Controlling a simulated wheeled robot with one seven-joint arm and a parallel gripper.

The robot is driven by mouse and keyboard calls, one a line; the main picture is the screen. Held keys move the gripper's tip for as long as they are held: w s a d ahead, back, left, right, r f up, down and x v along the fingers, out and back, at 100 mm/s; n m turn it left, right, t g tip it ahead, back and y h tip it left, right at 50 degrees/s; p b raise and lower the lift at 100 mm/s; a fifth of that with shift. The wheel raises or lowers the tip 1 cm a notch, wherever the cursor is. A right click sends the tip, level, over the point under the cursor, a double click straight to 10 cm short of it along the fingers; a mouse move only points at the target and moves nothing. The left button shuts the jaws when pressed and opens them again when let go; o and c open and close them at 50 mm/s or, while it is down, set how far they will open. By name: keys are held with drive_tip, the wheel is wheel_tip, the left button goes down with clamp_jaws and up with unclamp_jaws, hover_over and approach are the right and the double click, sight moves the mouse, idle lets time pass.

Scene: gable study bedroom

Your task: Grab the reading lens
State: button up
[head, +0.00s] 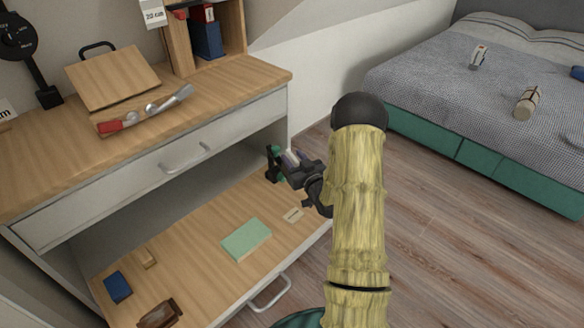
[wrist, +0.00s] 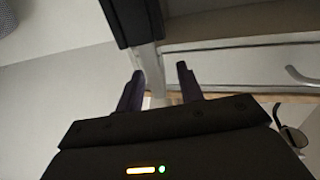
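My gripper (head: 283,160) is at the right end of the open lower compartment of the desk, beside a small black and green object (head: 273,163). In the wrist view its two dark purple fingers (wrist: 160,88) stand apart with nothing between them. I cannot make out the reading lens for certain. A red-ended silver item (head: 150,108) lies on the desktop at the foot of a wooden stand, well left of my gripper. A round dark-rimmed thing (wrist: 296,137) shows at the right in the wrist view, unclear.
The desk (head: 235,85) has a shut drawer with a handle above the open compartment. Inside lie a mint-green box (head: 246,240), a blue box (head: 118,287) and a brown object (head: 158,314). A bed (head: 430,85) stands at the right. Floor between is clear.

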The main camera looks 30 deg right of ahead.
clamp_jaws()
idle(0.4)
wheel_tip(320, 180, up, 10)
drive_tip(key=p, duration=0.4)
idle(0.4)
